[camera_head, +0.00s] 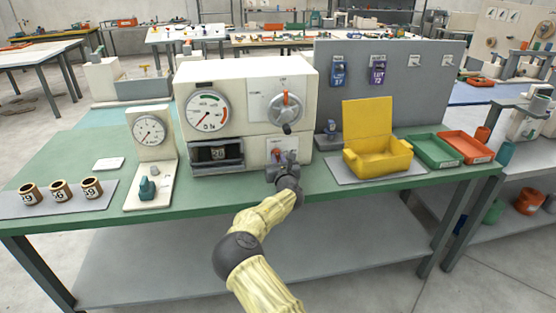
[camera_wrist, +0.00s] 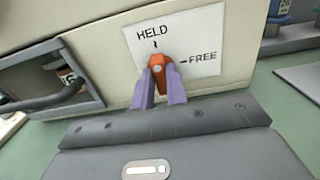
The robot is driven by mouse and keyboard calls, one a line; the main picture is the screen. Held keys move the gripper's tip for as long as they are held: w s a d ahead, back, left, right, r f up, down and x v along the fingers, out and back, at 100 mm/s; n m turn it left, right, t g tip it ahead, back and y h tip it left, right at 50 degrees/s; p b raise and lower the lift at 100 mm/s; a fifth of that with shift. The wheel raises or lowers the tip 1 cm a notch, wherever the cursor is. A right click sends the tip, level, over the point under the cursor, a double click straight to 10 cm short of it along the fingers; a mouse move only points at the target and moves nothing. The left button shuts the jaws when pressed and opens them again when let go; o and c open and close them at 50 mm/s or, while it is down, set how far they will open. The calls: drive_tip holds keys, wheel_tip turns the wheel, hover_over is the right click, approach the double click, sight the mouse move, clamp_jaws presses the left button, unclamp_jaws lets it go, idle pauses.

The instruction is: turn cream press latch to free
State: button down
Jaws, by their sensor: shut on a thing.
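The cream press (camera_head: 245,90) stands on the green bench, with a dial gauge and a grey-and-orange knob on its front. The orange-red latch (camera_wrist: 158,66) sits low on the press front, on a white plate (camera_wrist: 203,45) marked HELD above and FREE to the right. In the head view the latch (camera_head: 277,152) is partly hidden by my gripper (camera_head: 283,162). In the wrist view my gripper's purple fingers (camera_wrist: 160,84) are shut on the latch, one on each side. The latch's long axis runs nearly upright in the picture, in line with the HELD mark rather than FREE.
A small gauge stand (camera_head: 153,140) and several numbered cups (camera_head: 60,190) are at the left. An open yellow box (camera_head: 375,155), a green tray (camera_head: 437,149) and an orange tray (camera_head: 466,146) are at the right. The bench's front edge runs below my arm.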

drive_tip(key=shift+m+b, duration=0.35)
drive_tip(key=shift+m, duration=0.05)
drive_tip(key=m+b, duration=0.2)
drive_tip(key=m, duration=0.1)
drive_tip(key=shift+d+b, duration=0.15)
drive_tip(key=shift+b, duration=0.2)
drive_tip(key=shift+f+m+b, duration=0.1)
drive_tip(key=shift+m+b, duration=0.5)
drive_tip(key=shift+m, duration=0.4)
drive_tip(key=m+b, duration=0.2)
drive_tip(key=m, duration=0.1)
drive_tip(key=shift+m, duration=0.3)
drive_tip(key=m+b, duration=0.1)
drive_tip(key=m, duration=0.1)
drive_tip(key=m+b, duration=0.1)
drive_tip(key=m, duration=0.1)
drive_tip(key=shift+d+f+m, duration=0.15)
drive_tip(key=shift+m, duration=0.15)
drive_tip(key=shift+m+b, duration=1)
drive_tip(key=shift+m, duration=1)
drive_tip(key=shift+f, duration=0.1)
